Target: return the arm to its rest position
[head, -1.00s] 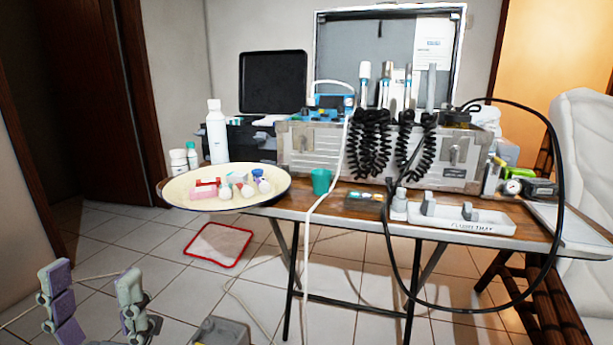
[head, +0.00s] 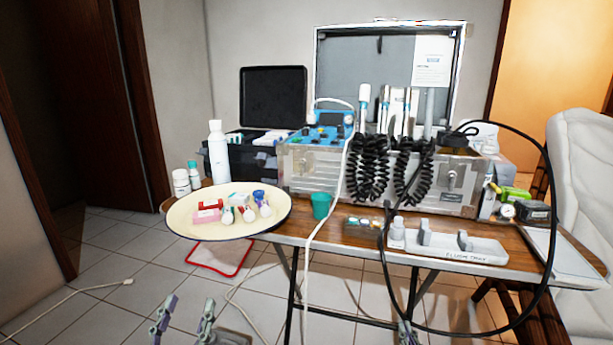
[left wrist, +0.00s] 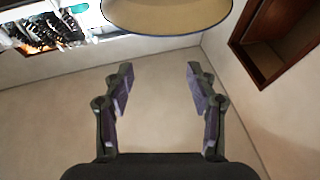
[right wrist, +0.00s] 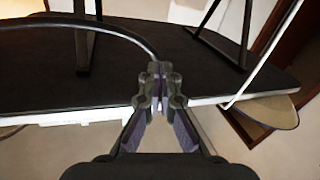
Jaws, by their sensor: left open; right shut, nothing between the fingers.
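My left gripper (head: 183,314) is low at the bottom of the head view, left of the table legs and below the table. Its fingers stand apart with nothing between them, as the left wrist view (left wrist: 157,82) also shows. My right gripper (head: 407,330) just shows at the bottom edge, in front of the table's lower frame. In the right wrist view (right wrist: 160,72) its fingertips meet and hold nothing. Both grippers are apart from the objects on the table. Most of both arms is out of the head view.
The folding table (head: 345,233) carries a cream round tray (head: 190,222), a metal case (head: 300,168), a green cup (head: 321,205) and a white holder (head: 465,250). A black hose (head: 462,331) loops below the table's front edge. A white cable (head: 306,270) hangs down. A red-edged mat (head: 215,258) lies on the floor.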

